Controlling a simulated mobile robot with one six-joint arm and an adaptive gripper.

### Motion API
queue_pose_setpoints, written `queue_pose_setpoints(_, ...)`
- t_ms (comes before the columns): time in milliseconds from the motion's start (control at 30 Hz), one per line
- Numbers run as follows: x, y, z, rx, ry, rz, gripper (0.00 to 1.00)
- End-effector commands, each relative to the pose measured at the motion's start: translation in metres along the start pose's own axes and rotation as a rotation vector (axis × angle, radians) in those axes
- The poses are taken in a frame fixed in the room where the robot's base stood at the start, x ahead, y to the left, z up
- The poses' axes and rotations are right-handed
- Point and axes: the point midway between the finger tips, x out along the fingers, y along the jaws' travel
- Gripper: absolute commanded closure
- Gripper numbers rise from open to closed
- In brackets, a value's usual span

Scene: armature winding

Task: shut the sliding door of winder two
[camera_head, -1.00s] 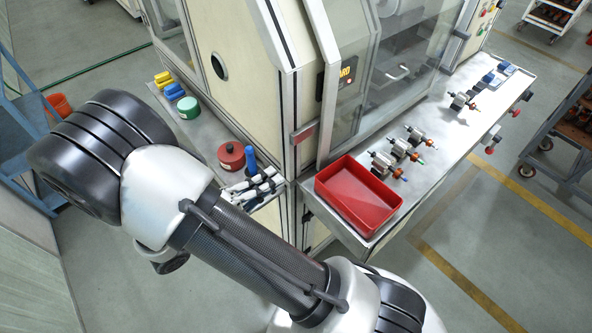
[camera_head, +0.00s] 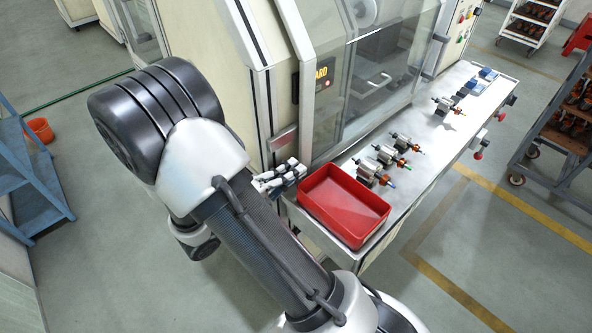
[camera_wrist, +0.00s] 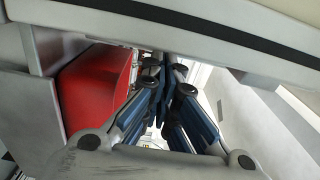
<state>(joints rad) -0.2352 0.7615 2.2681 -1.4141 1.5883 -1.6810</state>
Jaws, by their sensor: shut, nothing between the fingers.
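The winder (camera_head: 214,45) is a cream cabinet; I see no number on it. Its clear door panel (camera_head: 350,103) is on the front, above the metal ledge, with a pale bar handle (camera_head: 372,85) near its middle. I cannot tell how far the door stands open. My gripper (camera_head: 301,170) is shut and empty at the cabinet's near front corner, just behind the red tray and left of the handle, apart from it. In the wrist view, the blue-sided fingers (camera_wrist: 170,68) meet close below a cream edge with a black strip (camera_wrist: 190,32).
The red tray (camera_head: 322,234) sits at the ledge's near end, beside my gripper; it also shows in the wrist view (camera_wrist: 97,92). Several armatures (camera_head: 388,155) lie along the ledge (camera_head: 437,137). A dark rack (camera_head: 560,130) stands at right. The floor in front is clear.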

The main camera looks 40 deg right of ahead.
Motion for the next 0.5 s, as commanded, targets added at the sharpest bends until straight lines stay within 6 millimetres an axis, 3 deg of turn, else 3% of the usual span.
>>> queue_pose_setpoints(200, 0.0140, 0.0003, -0.0001, 0.000, 0.000, 0.000, 1.00)
queue_pose_setpoints(500, 0.0147, -0.0002, 0.0001, 0.000, -0.001, 0.000, 1.00)
